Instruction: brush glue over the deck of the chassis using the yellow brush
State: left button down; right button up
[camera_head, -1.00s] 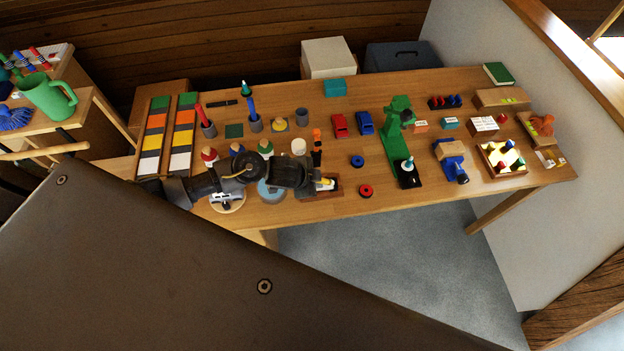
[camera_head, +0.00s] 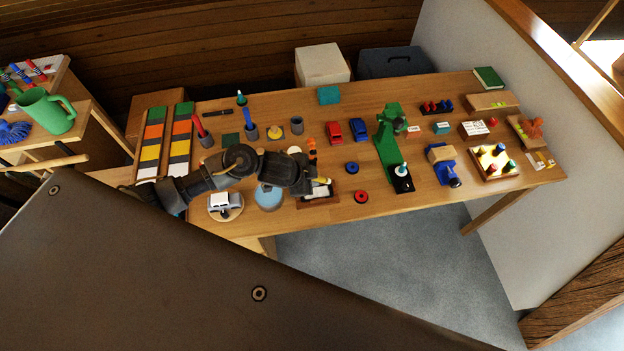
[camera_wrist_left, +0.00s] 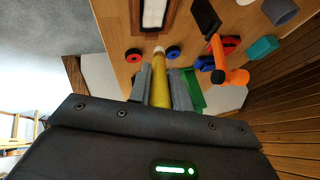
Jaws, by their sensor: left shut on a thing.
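My left gripper (camera_wrist_left: 160,88) is shut on the yellow brush (camera_wrist_left: 160,92), whose pale tip points away from the jaws in the left wrist view. In the head view the left gripper (camera_head: 310,183) is over the table's front middle, with the yellow brush (camera_head: 319,203) showing small near a dark-framed tray. A grey-and-white vehicle-shaped piece (camera_head: 222,201), apparently the chassis, sits on a round wooden disc left of the gripper. The brush is apart from it. Whether glue is on the deck is too small to tell. My right gripper is not in view.
The dark-framed tray with a white pad (camera_wrist_left: 155,12) lies beyond the brush tip. Red (camera_head: 361,197) and blue (camera_head: 352,167) rings lie right of the gripper. A light-blue round object (camera_head: 268,197) stands between disc and tray. A green stand (camera_head: 388,145) is farther right.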

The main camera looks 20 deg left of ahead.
pick_arm(q)
jog(key=shift+r, duration=0.1)
jog(key=shift+r, duration=1.4)
